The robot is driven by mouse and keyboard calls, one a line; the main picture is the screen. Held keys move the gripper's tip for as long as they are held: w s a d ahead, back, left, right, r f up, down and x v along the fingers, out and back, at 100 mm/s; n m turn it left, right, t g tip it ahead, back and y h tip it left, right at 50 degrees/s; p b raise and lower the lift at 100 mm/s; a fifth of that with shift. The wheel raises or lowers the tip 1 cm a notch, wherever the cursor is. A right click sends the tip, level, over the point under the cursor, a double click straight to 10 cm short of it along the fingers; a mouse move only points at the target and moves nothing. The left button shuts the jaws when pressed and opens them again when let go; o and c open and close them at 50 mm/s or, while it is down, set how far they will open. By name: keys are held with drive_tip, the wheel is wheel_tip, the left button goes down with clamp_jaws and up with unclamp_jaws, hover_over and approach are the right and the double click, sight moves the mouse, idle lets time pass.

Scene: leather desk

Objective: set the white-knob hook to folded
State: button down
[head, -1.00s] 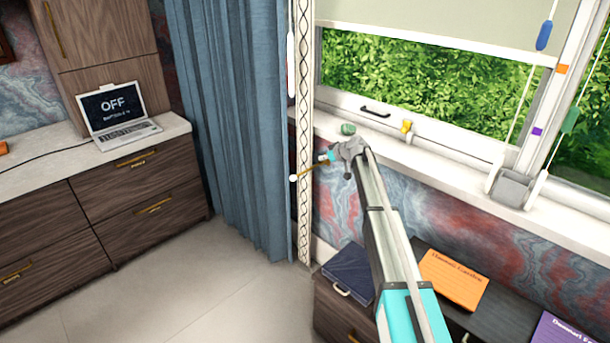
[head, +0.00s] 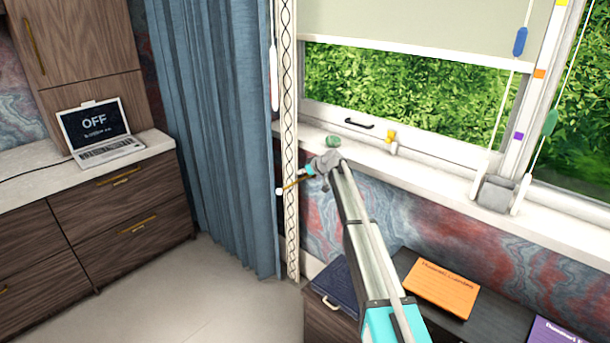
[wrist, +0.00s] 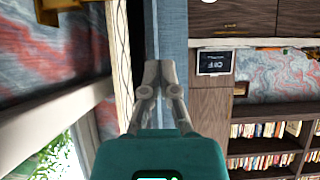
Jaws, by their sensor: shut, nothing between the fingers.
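The white-knob hook (head: 291,185) is a thin brass rod ending in a white ball, beside the patterned strip at the curtain's window-side edge. It sticks out to the left, with the knob lower than the mount end. Its mount is hidden behind my arm's end. In the wrist view, a white knob (wrist: 208,1) is cut off at the top edge, and brass parts show at upper left. My gripper (wrist: 160,72) is shut and empty, its fingertips in front of the curtain. In the head view its fingers are mostly hidden by the wrist, close to the hook's right end.
The blue curtain (head: 205,130) hangs just left of the hook. The window sill (head: 430,178) holds a green item (head: 333,141), a yellow-topped item (head: 391,138) and a grey box (head: 496,191). A low cabinet with an orange book (head: 441,288) stands below. The floor at left is clear.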

sight(292, 184)
drive_tip(key=w+a+f+b, duration=0.3)
drive_tip(key=a+f+b, duration=0.1)
drive_tip(key=f+b, duration=0.2)
drive_tip(key=shift+w+a+f+b, duration=0.25)
drive_tip(key=shift+f+b, duration=0.05)
drive_tip(key=shift+f, duration=0.35)
drive_tip(key=shift+a, duration=0.1)
